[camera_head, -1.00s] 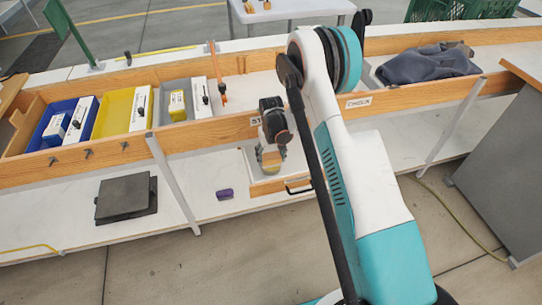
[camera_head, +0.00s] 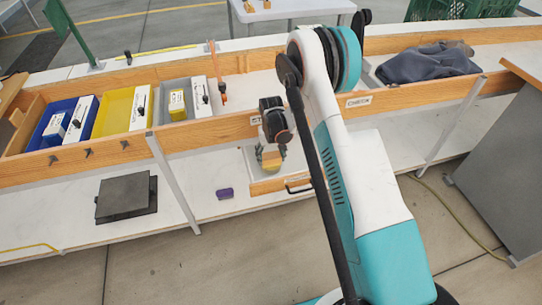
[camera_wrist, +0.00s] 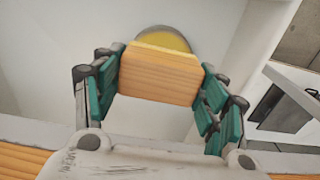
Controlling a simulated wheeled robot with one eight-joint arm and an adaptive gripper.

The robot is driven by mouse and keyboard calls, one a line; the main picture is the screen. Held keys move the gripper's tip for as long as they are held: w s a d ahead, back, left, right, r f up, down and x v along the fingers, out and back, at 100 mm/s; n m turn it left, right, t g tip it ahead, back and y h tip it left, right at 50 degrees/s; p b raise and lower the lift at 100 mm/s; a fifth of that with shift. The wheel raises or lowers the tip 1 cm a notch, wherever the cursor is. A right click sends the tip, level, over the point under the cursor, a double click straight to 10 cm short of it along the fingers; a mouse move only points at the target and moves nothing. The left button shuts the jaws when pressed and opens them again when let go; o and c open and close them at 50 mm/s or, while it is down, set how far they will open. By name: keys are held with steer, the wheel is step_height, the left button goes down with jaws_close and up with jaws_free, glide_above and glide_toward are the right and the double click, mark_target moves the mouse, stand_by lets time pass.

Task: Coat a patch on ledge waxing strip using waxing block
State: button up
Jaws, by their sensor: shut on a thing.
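My gripper (camera_wrist: 160,84) is shut on a wooden block (camera_wrist: 155,78), its green-padded fingers on both sides of it. I take this for the waxing block. A yellow round patch with a grey rim (camera_wrist: 165,38) shows just beyond the block's far edge; whether they touch is unclear. In the head view my gripper (camera_head: 272,138) hangs down in front of the bench, over a pale drawer or tray with a wooden front (camera_head: 270,185). The block shows there as a small tan and yellow piece (camera_head: 271,161). I cannot clearly identify the ledge waxing strip.
A wooden-sided bench holds a blue bin (camera_head: 52,128), a yellow bin (camera_head: 112,115) and a grey bin (camera_head: 187,113). A dark cloth (camera_head: 425,64) lies right. On the lower shelf are a dark plate (camera_head: 124,196) and a purple block (camera_head: 225,193). A grey cabinet (camera_head: 505,150) stands right.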

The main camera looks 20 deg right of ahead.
mark_target(271, 155)
steer(key=shift+r+p, duration=1.45)
steer(key=shift+r, duration=2)
